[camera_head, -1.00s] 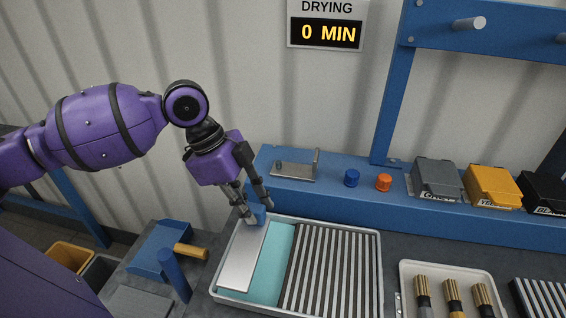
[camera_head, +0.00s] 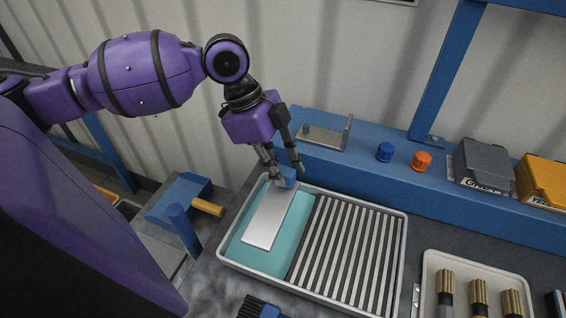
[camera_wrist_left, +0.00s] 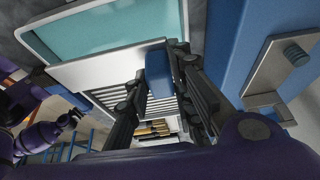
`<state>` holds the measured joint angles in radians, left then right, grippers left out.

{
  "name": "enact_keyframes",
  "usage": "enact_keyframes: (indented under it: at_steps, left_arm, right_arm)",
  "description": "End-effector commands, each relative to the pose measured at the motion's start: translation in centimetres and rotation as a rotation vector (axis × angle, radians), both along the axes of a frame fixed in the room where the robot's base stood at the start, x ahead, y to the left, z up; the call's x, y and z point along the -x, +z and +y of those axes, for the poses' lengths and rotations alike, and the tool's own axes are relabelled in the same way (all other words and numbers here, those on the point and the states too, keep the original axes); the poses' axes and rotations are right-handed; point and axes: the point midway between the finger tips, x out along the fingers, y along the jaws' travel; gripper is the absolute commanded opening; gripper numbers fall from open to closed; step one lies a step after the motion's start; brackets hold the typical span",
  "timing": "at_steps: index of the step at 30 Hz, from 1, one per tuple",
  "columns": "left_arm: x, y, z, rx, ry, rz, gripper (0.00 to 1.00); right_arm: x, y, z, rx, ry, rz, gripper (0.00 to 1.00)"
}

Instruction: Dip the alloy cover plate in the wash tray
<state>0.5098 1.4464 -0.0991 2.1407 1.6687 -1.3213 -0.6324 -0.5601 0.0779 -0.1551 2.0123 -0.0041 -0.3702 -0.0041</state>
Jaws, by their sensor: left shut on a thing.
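My left gripper (camera_head: 284,174) is shut on the blue grip of the alloy cover plate (camera_head: 268,220), a flat silver rectangle. The plate lies over the teal bath in the left part of the wash tray (camera_head: 345,197), with teal showing on both sides of it. I cannot tell whether its underside touches the liquid. In the left wrist view the blue grip (camera_wrist_left: 158,73) is between the fingers and the pale plate (camera_wrist_left: 100,72) extends left beneath it. What looks like my right gripper (camera_wrist_left: 70,119) is small at the left there, its jaws unclear.
The tray's right part is a ribbed rack (camera_head: 345,250). Behind it, a blue ledge carries a metal bracket (camera_head: 325,138), a blue knob (camera_head: 385,152), an orange knob (camera_head: 421,161) and labelled boxes. A white tray of brushes (camera_head: 432,262) stands right; a blue fixture (camera_head: 180,198) stands left.

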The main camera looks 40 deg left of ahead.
Motion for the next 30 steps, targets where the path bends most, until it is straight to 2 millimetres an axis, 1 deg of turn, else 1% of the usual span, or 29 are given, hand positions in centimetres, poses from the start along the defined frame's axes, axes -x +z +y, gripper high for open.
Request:
enact_keyframes:
  at_steps: [1, 7, 11, 22, 30]
  left_arm:
    - [0.0, -0.8, 0.0, 0.0, 0.0, 0.005, 0.0]
    - [0.1, -2.4, 0.0, 0.001, 0.0, 0.003, 0.0]
    - [0.0, -3.1, 0.0, 0.002, 0.001, 0.001, 0.0]
    - [0.0, -6.0, -0.1, 0.002, 0.001, 0.001, 0.0]
    - [0.0, -6.9, -0.1, 0.002, 0.0, 0.0, 0.0]
  right_arm:
    - [0.1, -0.6, 0.0, 0.001, 0.002, 0.004, 0.97]
    - [0.9, -2.1, 0.0, 0.004, 0.006, 0.027, 0.97]
    - [0.9, -2.1, 0.0, 0.004, 0.004, 0.03, 0.97]
    - [0.9, -2.3, 0.0, 0.003, 0.002, 0.025, 0.97]
    - [1.0, -2.5, 0.0, 0.004, 0.003, 0.027, 0.97]
